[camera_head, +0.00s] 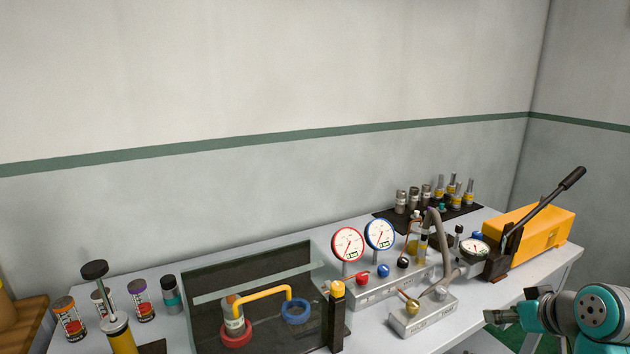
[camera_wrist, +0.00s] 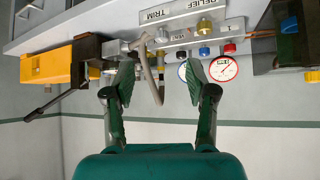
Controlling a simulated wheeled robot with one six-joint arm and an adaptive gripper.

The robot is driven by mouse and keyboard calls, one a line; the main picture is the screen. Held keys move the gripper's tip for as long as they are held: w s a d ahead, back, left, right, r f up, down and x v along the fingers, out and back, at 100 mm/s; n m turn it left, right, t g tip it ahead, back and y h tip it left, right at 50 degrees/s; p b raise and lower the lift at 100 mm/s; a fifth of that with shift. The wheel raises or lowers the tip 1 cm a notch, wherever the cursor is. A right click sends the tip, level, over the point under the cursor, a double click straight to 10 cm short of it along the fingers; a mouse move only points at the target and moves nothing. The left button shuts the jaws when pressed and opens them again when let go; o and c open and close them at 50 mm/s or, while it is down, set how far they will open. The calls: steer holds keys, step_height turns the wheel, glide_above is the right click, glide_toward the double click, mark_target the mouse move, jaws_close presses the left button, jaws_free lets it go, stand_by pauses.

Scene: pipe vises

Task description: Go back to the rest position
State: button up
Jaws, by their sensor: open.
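My gripper (camera_head: 500,316) is at the lower right of the head view, in front of the bench's right part. In the wrist view, which is upside down, my gripper (camera_wrist: 160,66) has its two fingers spread with nothing held between them. The bench (camera_head: 375,335) is grey and carries test gear. The gripper looks apart from everything on it. The rest position itself is not marked in either view.
A yellow hand pump (camera_head: 540,228) with a black lever stands at the bench's right end. Gauges (camera_head: 348,244), a hose (camera_head: 440,228) and valve blocks (camera_head: 422,318) stand mid-bench. A clear shield (camera_head: 215,285) is left of them. Several cans (camera_head: 138,300) stand farther left.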

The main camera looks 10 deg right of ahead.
steer(key=s+a+f+m+t, duration=0.1)
steer(key=s+a+f, duration=0.2)
steer(key=a+f, duration=0.55)
steer(key=s+a+f+m+t, duration=0.1)
steer(key=s+a+f, duration=0.35)
steer(key=f, duration=0.65)
steer(key=s+a+f+t+h, duration=0.1)
steer(key=s+a+f, duration=0.2)
steer(key=s, duration=0.3)
steer(key=s+a+f, duration=0.3)
steer(key=s+a, duration=0.1)
steer(key=s, duration=0.2)
steer(key=s+a+r+t, duration=0.1)
steer(key=s+a+r, duration=0.1)
steer(key=s, duration=0.5)
steer(key=s+a+r+n, duration=0.1)
steer(key=s+a+r, duration=0.1)
steer(key=s, duration=0.5)
steer(key=s+a+r+n+t+y, duration=0.1)
steer(key=s+r, duration=0.3)
steer(key=s, duration=0.4)
steer(key=shift+a+t, duration=0.3)
steer(key=shift+a, duration=0.15)
